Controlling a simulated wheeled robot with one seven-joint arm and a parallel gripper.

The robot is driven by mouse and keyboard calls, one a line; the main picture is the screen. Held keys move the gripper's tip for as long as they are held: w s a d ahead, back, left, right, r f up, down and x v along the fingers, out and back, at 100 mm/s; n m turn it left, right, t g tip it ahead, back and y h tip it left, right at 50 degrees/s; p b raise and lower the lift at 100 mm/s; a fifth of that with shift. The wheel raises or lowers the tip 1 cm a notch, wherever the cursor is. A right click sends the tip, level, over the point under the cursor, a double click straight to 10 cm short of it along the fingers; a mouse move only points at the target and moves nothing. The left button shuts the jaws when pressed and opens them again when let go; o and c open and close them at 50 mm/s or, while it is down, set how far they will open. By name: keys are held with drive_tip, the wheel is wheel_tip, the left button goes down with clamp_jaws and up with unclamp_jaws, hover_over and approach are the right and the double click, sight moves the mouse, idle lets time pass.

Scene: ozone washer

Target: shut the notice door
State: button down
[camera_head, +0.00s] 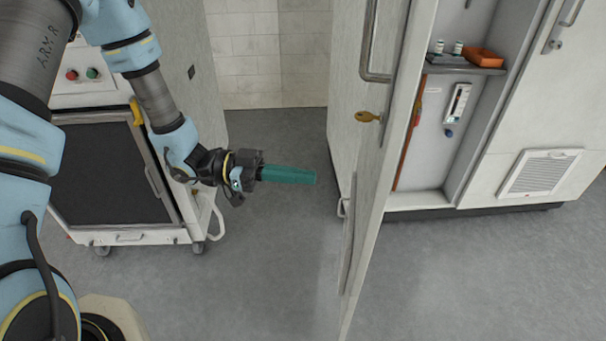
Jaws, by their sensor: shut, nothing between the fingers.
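The notice door (386,145) stands wide open, jutting toward me from the cabinet and seen nearly edge-on. A grey bar handle (366,45) and a brass key (368,117) stick out from its left side. I cannot see a notice on it from this angle. My gripper (314,176) has teal fingers that are shut and empty, pointing right. It appears to the left of the door, with a visible gap, and touches nothing.
The open cabinet bay (436,150) right of the door has a shelf (465,69) with small jars and an orange tray (485,58). A wheeled cart (110,170) with a dark panel stands left, behind my arm. Grey floor (275,265) is clear left of the door.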

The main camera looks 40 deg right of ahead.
sight(375, 185)
drive_tip(key=p+x, duration=0.3)
drive_tip(key=x, duration=0.6)
drive_tip(key=shift+s+d+r, duration=0.1)
drive_tip(key=shift+s+d, duration=0.35)
drive_tip(key=shift+d, duration=0.05)
